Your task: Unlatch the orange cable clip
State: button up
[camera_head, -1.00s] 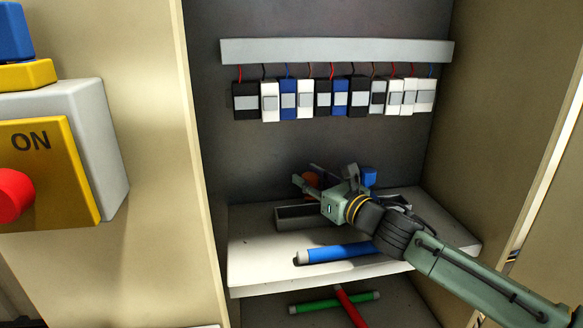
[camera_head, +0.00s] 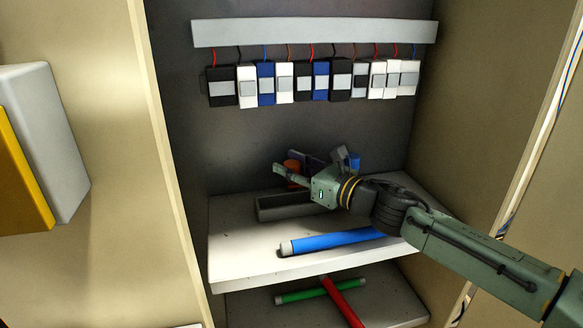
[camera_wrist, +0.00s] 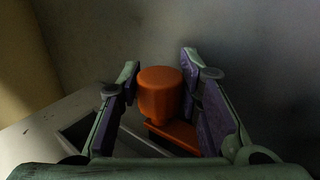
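The orange clip (camera_wrist: 160,92) shows in the wrist view as a rounded orange knob on a flat orange base. It stands between the two open fingers of my gripper (camera_wrist: 162,100), with gaps on both sides; the right finger is nearer to it. In the head view, the clip (camera_head: 292,167) is a small orange patch behind my gripper (camera_head: 305,165), mostly hidden by it. My gripper reaches in from the right above the white shelf, with its fingers pointing toward the back wall.
The white shelf (camera_head: 240,250) carries a dark grey open tray (camera_head: 280,212) and a blue cylinder (camera_head: 335,241) in front. A red rod (camera_head: 343,303) and a green rod (camera_head: 298,295) lie on the lower shelf. Several modules hang from a grey rail (camera_head: 310,33). Cabinet walls stand both sides.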

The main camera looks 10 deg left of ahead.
jog(key=o, duration=0.4)
jog(key=shift+f, duration=0.1)
jog(key=v, duration=1.2)
